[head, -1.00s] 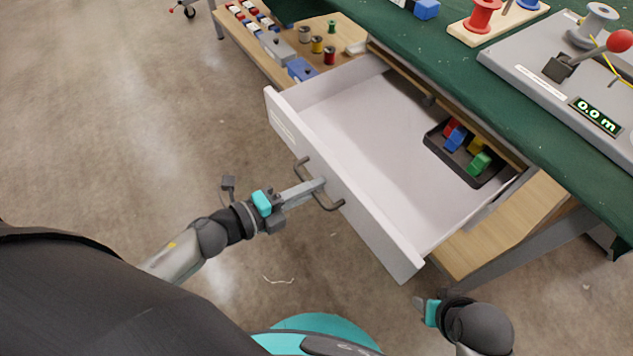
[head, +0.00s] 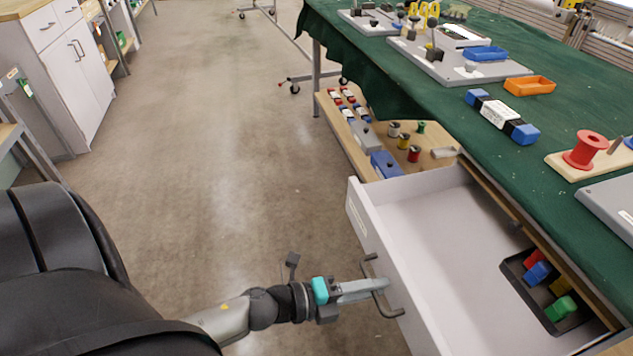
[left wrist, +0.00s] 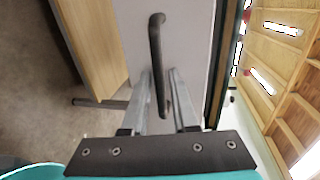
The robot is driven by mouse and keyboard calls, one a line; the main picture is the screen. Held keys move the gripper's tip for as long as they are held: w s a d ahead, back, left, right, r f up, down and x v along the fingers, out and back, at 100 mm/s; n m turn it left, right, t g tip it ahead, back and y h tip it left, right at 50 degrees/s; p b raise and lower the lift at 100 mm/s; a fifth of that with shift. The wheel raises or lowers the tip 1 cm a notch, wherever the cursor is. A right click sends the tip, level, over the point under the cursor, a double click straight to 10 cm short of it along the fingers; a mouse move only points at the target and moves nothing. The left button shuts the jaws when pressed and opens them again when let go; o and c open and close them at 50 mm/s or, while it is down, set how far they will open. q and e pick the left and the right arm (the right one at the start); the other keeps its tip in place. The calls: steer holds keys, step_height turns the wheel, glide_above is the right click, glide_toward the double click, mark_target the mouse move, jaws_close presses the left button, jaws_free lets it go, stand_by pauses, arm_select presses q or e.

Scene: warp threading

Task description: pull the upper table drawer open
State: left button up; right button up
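The upper table drawer (head: 425,214) is pulled well out from under the green-covered table in the head view. Its pale inside and a dark tray (head: 516,268) of coloured blocks show. The dark bar handle (head: 384,299) is on its front panel. My left gripper (head: 376,285) reaches the handle from the left. In the left wrist view, the handle (left wrist: 157,55) runs between the two fingers (left wrist: 160,82), which are close around it. The gripper looks shut on the bar. My right gripper is not in view.
The table (head: 545,170) carries a red spool (head: 585,150), an orange tray (head: 529,86) and other items. A lower wooden shelf (head: 345,125) holds small spools and boxes. Open floor (head: 225,150) lies left of the drawer. A white cabinet (head: 75,70) stands far left.

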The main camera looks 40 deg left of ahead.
arm_select(q)
steer(key=p+v, duration=0.3)
steer(key=v, duration=1.2)
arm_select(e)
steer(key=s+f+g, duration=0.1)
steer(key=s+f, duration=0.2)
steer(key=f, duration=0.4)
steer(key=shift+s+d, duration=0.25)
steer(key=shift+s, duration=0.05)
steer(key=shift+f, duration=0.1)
arm_select(q)
steer(key=a+f+n+g+y+p, duration=0.2)
steer(key=a+f+n+y+p, duration=0.35)
steer(key=f+n, duration=0.8)
steer(key=s+d+f+n+g+y+p, duration=0.2)
steer(key=s+d+f+n+g+y, duration=0.2)
steer(key=s+f+n+g, duration=0.4)
steer(key=s+f+n, duration=0.1)
steer(key=s+f, duration=0.3)
steer(key=f, duration=0.1)
steer(key=shift+s+p, duration=0.3)
steer(key=shift+s, duration=0.1)
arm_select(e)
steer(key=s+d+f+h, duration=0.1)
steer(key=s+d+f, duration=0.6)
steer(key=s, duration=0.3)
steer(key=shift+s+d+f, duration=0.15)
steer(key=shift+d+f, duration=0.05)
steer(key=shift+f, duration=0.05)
